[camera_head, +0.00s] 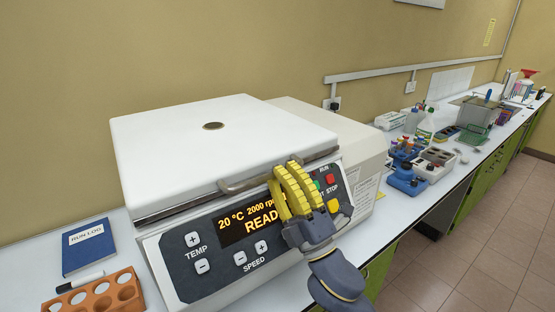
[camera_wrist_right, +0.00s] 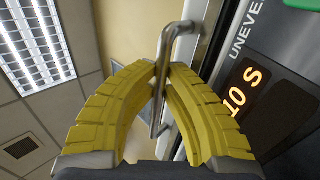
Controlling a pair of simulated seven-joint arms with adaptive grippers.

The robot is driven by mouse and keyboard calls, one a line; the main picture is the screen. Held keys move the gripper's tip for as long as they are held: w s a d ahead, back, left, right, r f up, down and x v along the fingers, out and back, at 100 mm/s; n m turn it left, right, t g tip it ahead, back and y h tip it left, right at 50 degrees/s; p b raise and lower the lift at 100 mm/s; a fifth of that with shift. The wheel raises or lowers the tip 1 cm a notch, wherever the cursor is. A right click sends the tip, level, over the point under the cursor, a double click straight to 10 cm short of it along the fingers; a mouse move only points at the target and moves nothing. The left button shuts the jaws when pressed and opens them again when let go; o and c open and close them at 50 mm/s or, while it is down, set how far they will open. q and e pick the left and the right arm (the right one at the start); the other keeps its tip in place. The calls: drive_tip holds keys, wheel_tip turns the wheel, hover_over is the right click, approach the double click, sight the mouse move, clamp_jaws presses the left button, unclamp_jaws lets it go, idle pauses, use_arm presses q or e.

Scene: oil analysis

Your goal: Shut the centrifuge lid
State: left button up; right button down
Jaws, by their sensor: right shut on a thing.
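The centrifuge (camera_head: 160,262) stands on the bench with its white lid (camera_head: 170,135) lying down over the body. A thin dark line runs between the lid's front edge and the body; I cannot tell whether it is latched. A metal handle (camera_head: 243,184) runs along the lid's front edge. My right gripper (camera_head: 285,168) has its yellow fingers closed around this handle. In the right wrist view the fingertips (camera_wrist_right: 160,68) meet at the handle bar (camera_wrist_right: 178,45). The front display (camera_head: 240,227) shows 20 °C, 2000 rpm and "READ", partly hidden by my fingers. My left gripper is not in view.
A blue run log book (camera_head: 88,247), a marker (camera_head: 80,282) and an orange rack (camera_head: 95,296) lie left of the centrifuge. Bottles, blue items (camera_head: 406,180) and a grey bath (camera_head: 473,110) stand along the bench at right. The wall is close behind.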

drive_tip(key=shift+w+f, duration=0.1)
drive_tip(key=shift+f, duration=0.55)
drive_tip(key=c, duration=1.7)
unclamp_jaws()
drive_tip(key=shift+r, duration=0.2)
drive_tip(key=shift+f, duration=0.1)
drive_tip(key=shift+v, duration=5.95)
drive_tip(key=shift+d, duration=0.1)
